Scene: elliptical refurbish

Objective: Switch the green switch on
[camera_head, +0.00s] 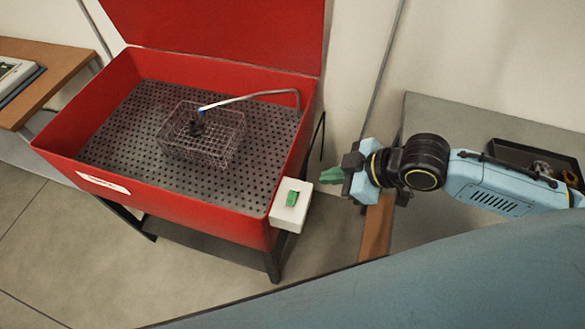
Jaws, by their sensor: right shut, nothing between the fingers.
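The green switch (292,198) sits on top of a white box (289,214) fixed to the front right corner of a red parts washer (160,209). The switch looks slightly tilted, but I cannot tell which position it is in. My right gripper (328,175) is just to the right of the white box and a little higher in the picture. Its green fingers point left towards the box. It is shut and empty, apart from the switch. My left gripper is not in view.
A wire basket (205,150) stands on the washer's perforated floor, under a bent spout (255,95). The red lid (225,28) is up. A grey table (440,120) with a black tray (510,152) is at right. A wooden table (62,66) is at left.

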